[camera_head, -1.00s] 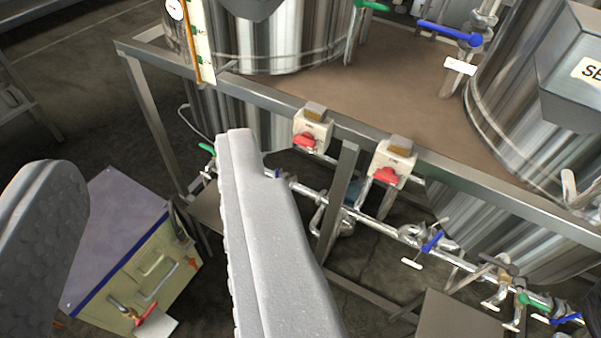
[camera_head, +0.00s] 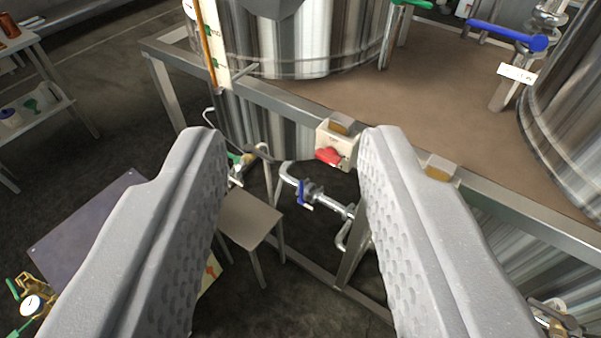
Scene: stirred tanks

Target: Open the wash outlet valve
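Several valves show, and I cannot tell which one is the wash outlet valve. A blue-handled valve (camera_head: 508,36) with a white tag (camera_head: 517,74) is at the upper right; the tag's text is unreadable. A green handle (camera_head: 410,3) is cut off by the top edge. Another blue-handled valve (camera_head: 302,194) sits on the pipe below the frame, seen between my fingers. A green-handled valve (camera_head: 240,158) is beside the left finger, partly hidden. My gripper (camera_head: 290,140) is open and empty, its two grey fingers wide apart, with no visible contact.
A steel frame (camera_head: 272,99) with a brown top (camera_head: 420,95) carries steel tanks (camera_head: 305,35). A box with a red switch (camera_head: 328,156) hangs on its rail. A small stand (camera_head: 248,217) is below. A purple-topped unit (camera_head: 85,240) and a shelf (camera_head: 40,110) are left.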

